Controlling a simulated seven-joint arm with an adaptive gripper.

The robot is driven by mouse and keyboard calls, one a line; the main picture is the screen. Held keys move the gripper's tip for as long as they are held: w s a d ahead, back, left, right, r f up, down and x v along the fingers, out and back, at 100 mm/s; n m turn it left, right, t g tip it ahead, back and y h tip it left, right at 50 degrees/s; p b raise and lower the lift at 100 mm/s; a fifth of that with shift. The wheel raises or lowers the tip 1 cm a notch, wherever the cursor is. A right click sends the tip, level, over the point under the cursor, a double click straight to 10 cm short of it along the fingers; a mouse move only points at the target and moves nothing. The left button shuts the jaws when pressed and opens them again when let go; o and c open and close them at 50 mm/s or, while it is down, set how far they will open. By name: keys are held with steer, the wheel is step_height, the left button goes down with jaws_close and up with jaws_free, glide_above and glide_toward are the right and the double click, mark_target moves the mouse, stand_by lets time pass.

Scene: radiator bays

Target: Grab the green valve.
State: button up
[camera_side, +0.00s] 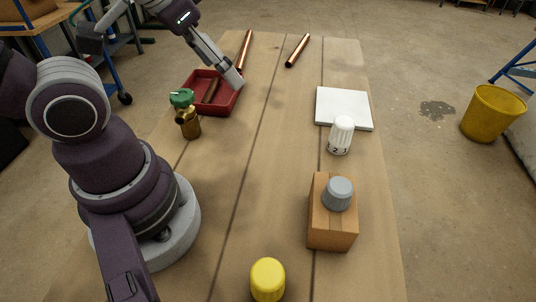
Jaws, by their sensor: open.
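The green valve (182,98) has a green cap on a brass body (188,122). It stands on the wooden table at the left, just in front of the red tray (226,107). My gripper (234,82) points down at the right part of the red tray, to the right of and behind the green valve, and apart from it. It is open, though its fingers show small and the gap between them is hard to see.
A copper pipe piece (211,90) lies in the tray. Two copper pipes (245,49) (298,51) lie behind. At right are a white plate (344,108), a white thermostat knob (341,135) and a cardboard box (332,226) bearing a grey cap (338,194). A yellow cap (268,279) stands in front.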

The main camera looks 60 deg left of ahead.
steer(key=shift+o, duration=0.4)
steer(key=m+g+y, duration=0.4)
steer(key=m+g, duration=0.2)
steer(key=m, duration=1.1)
glide_above(185, 112)
steer(key=w, duration=0.1)
steer(key=f, duration=0.7)
steer(key=shift+d+f, duration=0.3)
steer(key=x, duration=1)
steer(key=shift+s+d+f, duration=0.1)
steer(key=shift+d+f, duration=0.15)
steer(key=shift+d, duration=0.05)
steer(key=shift+y, duration=0.3)
steer(key=c, duration=1.2)
